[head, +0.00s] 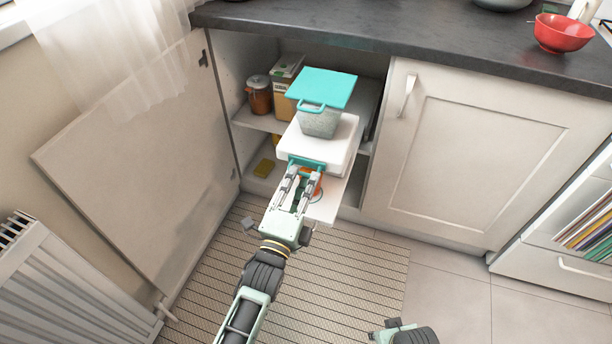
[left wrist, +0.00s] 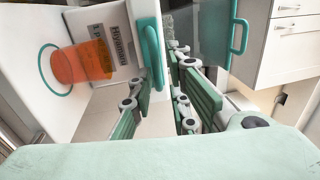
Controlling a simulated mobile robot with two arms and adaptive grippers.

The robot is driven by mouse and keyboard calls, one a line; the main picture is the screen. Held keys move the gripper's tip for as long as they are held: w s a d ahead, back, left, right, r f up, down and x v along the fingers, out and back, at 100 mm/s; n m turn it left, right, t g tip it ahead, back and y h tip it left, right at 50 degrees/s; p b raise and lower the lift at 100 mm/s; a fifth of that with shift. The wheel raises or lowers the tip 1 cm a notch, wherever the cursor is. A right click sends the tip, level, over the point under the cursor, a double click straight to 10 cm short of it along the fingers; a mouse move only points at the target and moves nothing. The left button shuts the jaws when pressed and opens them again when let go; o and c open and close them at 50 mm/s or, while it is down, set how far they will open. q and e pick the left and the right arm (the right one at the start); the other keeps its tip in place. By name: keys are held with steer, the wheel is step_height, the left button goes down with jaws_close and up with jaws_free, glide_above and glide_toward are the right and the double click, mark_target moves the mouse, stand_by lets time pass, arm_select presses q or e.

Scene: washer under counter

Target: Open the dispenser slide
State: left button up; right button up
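The dispenser (head: 312,150) is a white box on the cabinet shelf, with a grey-speckled bin under a turquoise lid (head: 322,88) on top. A teal handle (head: 306,163) is on its front; in the left wrist view the teal handle (left wrist: 151,55) stands upright in the picture. My left gripper (head: 296,183) is at the dispenser's front, its fingers apart and its tips close to the handle. I cannot tell whether they touch it. An orange cup (left wrist: 84,63) stands in a teal ring beneath, partly hidden in the head view. My right gripper's fingers are not visible.
The left cabinet door (head: 135,165) stands open; the right door (head: 485,160) is shut. A brown jar (head: 260,96) and a carton (head: 287,88) stand on the shelf beside the dispenser. The dark counter (head: 300,27) overhangs. A radiator (head: 70,285) is at lower left.

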arm_select(q)
steer(key=x, duration=0.2)
steer(key=shift+w+d, duration=0.1)
steer(key=shift+w, duration=0.25)
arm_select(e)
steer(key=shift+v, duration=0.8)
arm_select(q)
steer(key=shift+c, duration=0.5)
jaws_close()
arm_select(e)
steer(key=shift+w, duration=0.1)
arm_select(q)
steer(key=shift+r, duration=0.1)
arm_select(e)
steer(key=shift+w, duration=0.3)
